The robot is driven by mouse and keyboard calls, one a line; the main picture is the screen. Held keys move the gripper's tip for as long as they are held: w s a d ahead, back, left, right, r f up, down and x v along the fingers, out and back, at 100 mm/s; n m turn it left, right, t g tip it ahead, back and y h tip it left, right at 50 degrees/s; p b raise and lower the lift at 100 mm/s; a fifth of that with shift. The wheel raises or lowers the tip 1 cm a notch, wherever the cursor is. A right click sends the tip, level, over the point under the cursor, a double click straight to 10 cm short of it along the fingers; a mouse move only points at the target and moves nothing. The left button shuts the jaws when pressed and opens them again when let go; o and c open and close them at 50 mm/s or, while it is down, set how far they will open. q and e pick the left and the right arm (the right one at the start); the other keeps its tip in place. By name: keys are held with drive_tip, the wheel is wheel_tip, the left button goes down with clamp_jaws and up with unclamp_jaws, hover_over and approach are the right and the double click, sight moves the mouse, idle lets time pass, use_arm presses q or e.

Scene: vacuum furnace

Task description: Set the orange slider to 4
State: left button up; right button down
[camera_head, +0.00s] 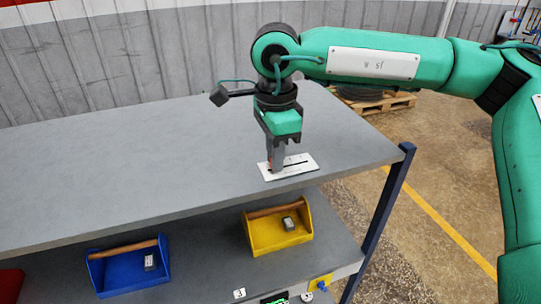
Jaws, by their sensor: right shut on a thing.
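A small white plate (300,170) with a dark slot lies on the grey table top near its front right corner. My right gripper (275,166) points down over the left part of the plate, shut on the orange slider (269,165). Only a sliver of orange shows beside the fingers; they hide the rest of it. The scale marks on the plate are too small to read. My left gripper is not in view.
The grey table top (130,165) is otherwise bare. On the shelf below stand a yellow tool box (262,240), a blue tool box (110,275) and a red box (10,285). A dark blue table leg (385,215) is at the right. A wooden pallet (375,105) lies behind on the floor.

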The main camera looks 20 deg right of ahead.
sight(307, 162)
drive_tip(key=d+b, duration=0.3)
drive_tip(key=d, duration=0.3)
drive_tip(key=shift+w+d, duration=0.1)
drive_tip(key=shift+d, duration=0.3)
drive_tip(key=shift+a, duration=0.1)
drive_tip(key=c, duration=1.5)
unclamp_jaws()
drive_tip(key=shift+o, duration=0.7)
drive_tip(key=shift+d, duration=0.25)
